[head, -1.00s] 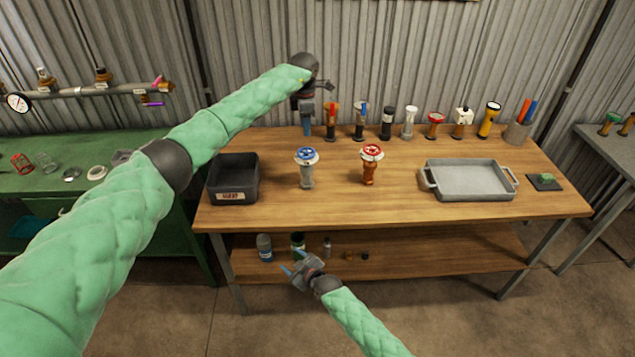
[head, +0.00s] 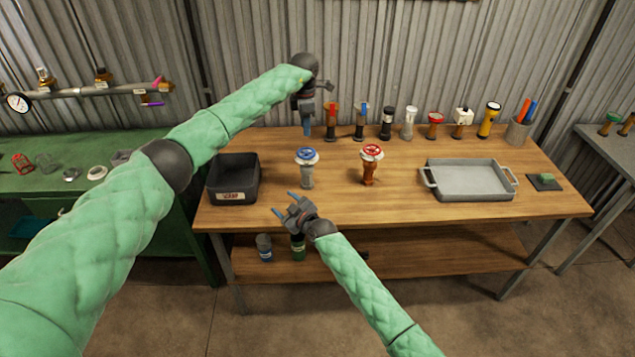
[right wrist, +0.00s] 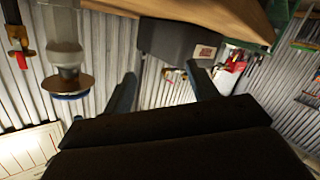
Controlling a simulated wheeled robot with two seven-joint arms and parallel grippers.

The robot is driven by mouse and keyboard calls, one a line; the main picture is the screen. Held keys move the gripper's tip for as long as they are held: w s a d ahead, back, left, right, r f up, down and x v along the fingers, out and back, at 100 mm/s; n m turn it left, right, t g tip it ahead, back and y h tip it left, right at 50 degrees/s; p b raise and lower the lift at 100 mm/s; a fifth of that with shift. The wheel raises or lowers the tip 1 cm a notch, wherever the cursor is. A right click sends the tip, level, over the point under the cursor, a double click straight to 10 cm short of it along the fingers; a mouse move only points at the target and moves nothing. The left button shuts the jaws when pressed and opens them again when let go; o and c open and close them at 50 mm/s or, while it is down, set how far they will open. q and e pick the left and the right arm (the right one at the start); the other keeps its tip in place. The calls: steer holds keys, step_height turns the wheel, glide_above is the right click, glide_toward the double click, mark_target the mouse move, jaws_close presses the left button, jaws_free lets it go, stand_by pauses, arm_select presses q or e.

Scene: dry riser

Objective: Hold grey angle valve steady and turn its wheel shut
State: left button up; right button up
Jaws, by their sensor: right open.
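The grey angle valve (head: 307,177) stands upright on the wooden bench, with a blue wheel (head: 307,155) on top. In the right wrist view the valve (right wrist: 64,45) shows upside down at the left, its blue wheel (right wrist: 70,96) lowest. My right gripper (head: 283,203) is open and empty, over the bench's front edge, in front and a little left of the valve and apart from it. My left gripper (head: 306,132) points down behind the valve near the bench's back edge. Its fingers overlap in the head view, so its opening cannot be told.
A copper-coloured valve with a red wheel (head: 371,152) stands right of the grey one. A dark bin (head: 234,180) is at the left and a grey tray (head: 470,180) at the right. Several valves and fittings, including a yellow one (head: 489,119), line the back. The bench's front middle is clear.

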mark_target(310, 177)
steer(key=w+d+m, duration=0.1)
steer(key=w+d, duration=0.1)
steer(key=w+d+r+m+h, duration=0.1)
steer(key=w+d, duration=0.1)
steer(key=w+d+m+h, duration=0.1)
steer(key=w+d, duration=0.1)
steer(key=shift+w+r+m, duration=0.2)
steer(key=shift+w+m, duration=0.1)
steer(key=w+d+m, duration=0.2)
steer(key=d, duration=0.1)
steer(key=w+d+m+h, duration=0.1)
steer(key=shift+d+f+g, duration=0.25)
steer(key=shift+g, duration=0.15)
steer(key=shift+w+f, duration=0.2)
steer(key=shift+w, duration=0.25)
steer(key=shift+x, duration=3.45)
steer(key=shift+f, duration=0.1)
